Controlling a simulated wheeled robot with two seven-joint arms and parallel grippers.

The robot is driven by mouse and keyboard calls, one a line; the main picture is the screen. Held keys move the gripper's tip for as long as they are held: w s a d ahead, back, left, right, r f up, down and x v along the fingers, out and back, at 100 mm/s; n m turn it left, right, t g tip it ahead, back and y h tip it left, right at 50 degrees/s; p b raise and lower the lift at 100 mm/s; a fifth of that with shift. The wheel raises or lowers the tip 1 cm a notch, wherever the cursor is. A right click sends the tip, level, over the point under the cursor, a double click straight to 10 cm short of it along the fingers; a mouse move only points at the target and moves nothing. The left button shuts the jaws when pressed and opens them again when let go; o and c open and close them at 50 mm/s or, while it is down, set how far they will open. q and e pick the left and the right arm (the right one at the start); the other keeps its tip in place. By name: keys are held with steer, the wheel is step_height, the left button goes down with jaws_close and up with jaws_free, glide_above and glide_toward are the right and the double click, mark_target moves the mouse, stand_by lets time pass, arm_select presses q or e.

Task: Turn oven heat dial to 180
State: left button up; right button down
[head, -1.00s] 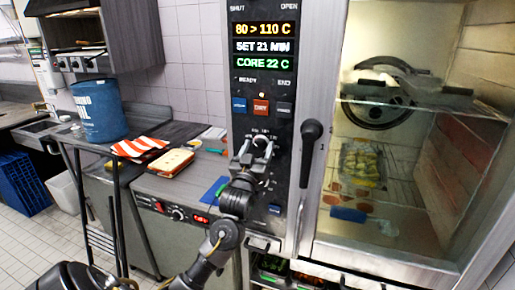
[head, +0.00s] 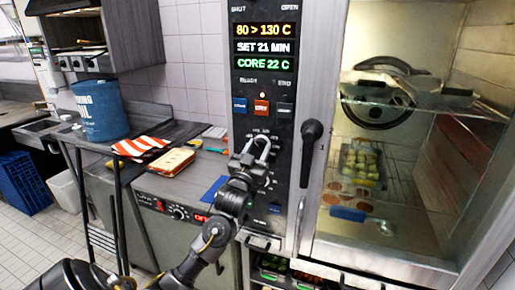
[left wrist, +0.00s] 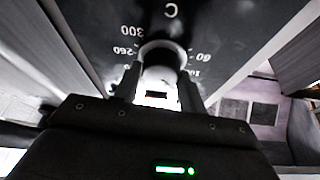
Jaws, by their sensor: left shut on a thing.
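The oven's heat dial (left wrist: 163,58) sits on the dark control panel (head: 284,160), with a ring of numbers around it. In the left wrist view the marks 300, 260 and 60 show near it. My left gripper (head: 262,142) is shut on the dial, one finger on each side, and hides much of it in the head view. The oven display (head: 264,30) reads 80 > 130 C, with SET 21 MIN and CORE 22 C below. My right gripper is not in view.
The oven door handle (head: 311,132) stands just right of the panel. Behind the glass are trays of food (head: 360,165).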

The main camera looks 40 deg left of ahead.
arm_select(q)
steer(key=m+h, duration=0.1)
steer(key=m, duration=0.1)
steer(key=m+h+p, duration=0.1)
steer(key=m+h, duration=0.1)
steer(key=m, duration=0.1)
steer(key=m+h, duration=0.1)
steer(key=m, duration=0.2)
steer(key=shift+a+r+p, duration=0.15)
steer(key=shift+r+p, duration=0.1)
steer(key=shift+p, duration=0.05)
steer(key=m+h, duration=0.1)
steer(key=m, duration=0.1)
steer(key=m+h+p, duration=0.1)
steer(key=m, duration=0.2)
steer(key=shift+g, duration=0.4)
steer(key=shift+m+h, duration=0.3)
steer(key=shift+m, duration=0.2)
